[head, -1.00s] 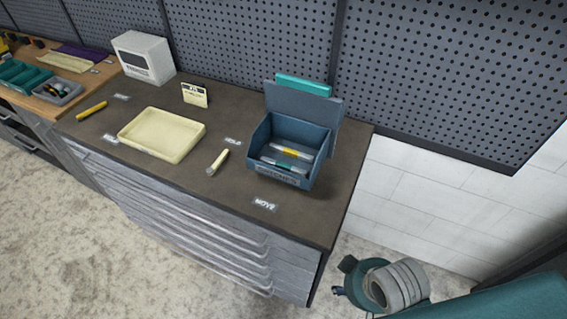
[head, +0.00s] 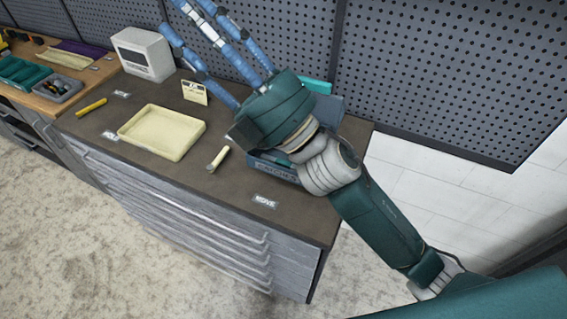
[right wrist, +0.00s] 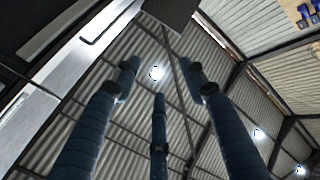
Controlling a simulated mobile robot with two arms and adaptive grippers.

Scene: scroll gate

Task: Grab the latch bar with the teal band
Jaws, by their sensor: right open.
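The blue bin (head: 277,170) stands on the right part of the dark bench top, mostly hidden behind my right arm and hand. The bar with the teal band, seen in the bin a second ago, is hidden now. My right gripper (head: 190,14) is open and empty, its blue fingers spread up and to the left above the bench, away from the bin's inside. In the right wrist view its fingers (right wrist: 158,76) point at the ceiling with nothing between them. My left gripper is not in view.
A pale yellow tray (head: 160,133) lies mid-bench, with a short pale bar (head: 218,158) to its right and a yellow bar (head: 91,108) to its left. A white box (head: 143,54) and a small sign card (head: 195,92) stand behind. A MOVE label (head: 265,201) lies near the front edge.

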